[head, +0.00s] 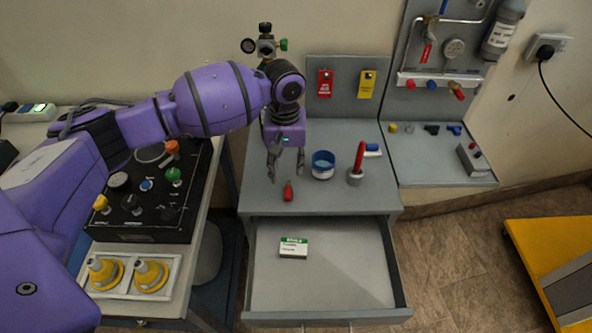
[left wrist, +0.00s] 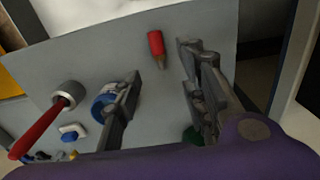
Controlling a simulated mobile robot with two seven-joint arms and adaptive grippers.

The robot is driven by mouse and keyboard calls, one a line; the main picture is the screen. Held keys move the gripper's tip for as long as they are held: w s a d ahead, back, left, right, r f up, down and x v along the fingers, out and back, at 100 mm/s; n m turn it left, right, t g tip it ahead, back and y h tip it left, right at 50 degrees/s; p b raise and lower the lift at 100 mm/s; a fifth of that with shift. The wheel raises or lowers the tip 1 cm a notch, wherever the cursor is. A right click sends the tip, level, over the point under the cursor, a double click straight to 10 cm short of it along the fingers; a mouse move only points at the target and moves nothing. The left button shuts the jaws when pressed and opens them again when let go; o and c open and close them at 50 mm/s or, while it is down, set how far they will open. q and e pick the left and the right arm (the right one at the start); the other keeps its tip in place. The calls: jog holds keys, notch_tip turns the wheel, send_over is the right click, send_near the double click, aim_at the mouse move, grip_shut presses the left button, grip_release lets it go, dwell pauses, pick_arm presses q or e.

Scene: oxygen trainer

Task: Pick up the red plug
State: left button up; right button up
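The red plug (head: 288,191) lies on the grey worktop near its front edge, just above the open drawer. It is a small red cylinder with a brownish tip, and it also shows in the left wrist view (left wrist: 156,47). My left gripper (head: 286,178) is open above the worktop, pointing down, with the plug close to its fingertips in the head view. In the left wrist view the gripper (left wrist: 160,85) has its fingers apart, and the plug lies beyond them, nearer the right finger. Nothing is between the fingers. My right gripper is not in view.
A blue-and-white round tub (head: 323,165) stands right of the gripper. A red-handled tool (head: 357,165) stands upright in a grey holder further right. The open drawer (head: 350,280) holds a green-and-white box (head: 293,248). A black control panel (head: 140,222) is at left.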

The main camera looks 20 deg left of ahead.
aim_at(288, 187)
pick_arm(q)
jog(key=f, duration=0.3)
jog(key=shift+s, duration=0.35)
notch_tip(288, 187, down, 4)
jog(key=shift+w+d+r, duration=0.1)
jog(key=shift+w+r, duration=0.05)
jog(key=shift+f+b, duration=0.3)
jog(key=shift+f, duration=0.15)
jog(key=c, duration=0.5)
grip_shut()
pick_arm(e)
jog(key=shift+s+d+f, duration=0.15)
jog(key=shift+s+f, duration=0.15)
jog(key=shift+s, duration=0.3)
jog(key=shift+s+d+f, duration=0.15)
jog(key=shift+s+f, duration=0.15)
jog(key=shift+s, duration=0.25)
